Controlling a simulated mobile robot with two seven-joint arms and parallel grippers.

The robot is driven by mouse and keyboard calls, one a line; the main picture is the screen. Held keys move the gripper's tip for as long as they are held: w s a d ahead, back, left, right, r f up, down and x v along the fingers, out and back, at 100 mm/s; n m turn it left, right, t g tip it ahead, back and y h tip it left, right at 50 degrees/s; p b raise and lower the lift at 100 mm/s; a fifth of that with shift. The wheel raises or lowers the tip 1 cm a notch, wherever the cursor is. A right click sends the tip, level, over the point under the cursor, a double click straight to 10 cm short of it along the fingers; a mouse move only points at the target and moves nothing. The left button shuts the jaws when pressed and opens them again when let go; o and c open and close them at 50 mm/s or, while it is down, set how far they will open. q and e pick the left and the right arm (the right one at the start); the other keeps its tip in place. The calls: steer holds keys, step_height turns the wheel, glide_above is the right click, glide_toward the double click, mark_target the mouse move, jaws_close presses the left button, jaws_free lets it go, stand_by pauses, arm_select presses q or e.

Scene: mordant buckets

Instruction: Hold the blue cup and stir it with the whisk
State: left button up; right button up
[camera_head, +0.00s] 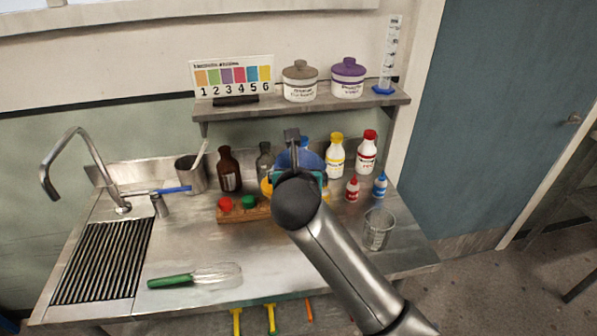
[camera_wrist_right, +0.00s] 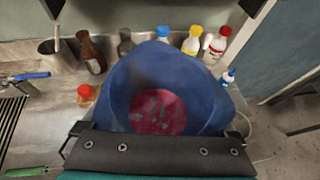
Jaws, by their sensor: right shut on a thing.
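The blue cup (camera_wrist_right: 205,90) is in my right gripper (camera_wrist_right: 160,150), which is shut on its near side. The cup's open top faces the wrist camera, and red liquid with pale bits (camera_wrist_right: 158,112) shows inside. In the head view, only part of the blue cup (camera_head: 306,158) shows behind my right wrist; whether its base touches anything is hidden. The whisk (camera_head: 195,277), with a green handle and wire loops, lies on the front left of the steel counter, apart from the gripper. Its handle shows at the wrist view's lower left corner. My left gripper is not in view.
A rack with red and green caps (camera_head: 240,212) is left of my wrist. Bottles, including a brown one (camera_head: 229,170), line the back. A clear beaker (camera_head: 378,229) stands right. A sink tap (camera_head: 80,160) is left. The counter's front middle is clear.

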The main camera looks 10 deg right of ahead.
stand_by(0.7)
steer(key=shift+f, duration=0.4)
steer(key=shift+f, duration=0.35)
steer(key=shift+f+b, duration=0.45)
steer(key=shift+f, duration=0.3)
steer(key=shift+f, duration=0.35)
steer(key=shift+f+b, duration=0.35)
steer(key=shift+f, duration=0.35)
steer(key=shift+f, duration=0.35)
steer(key=shift+f+b, duration=0.4)
steer(key=shift+f, duration=0.3)
steer(key=shift+f, duration=0.35)
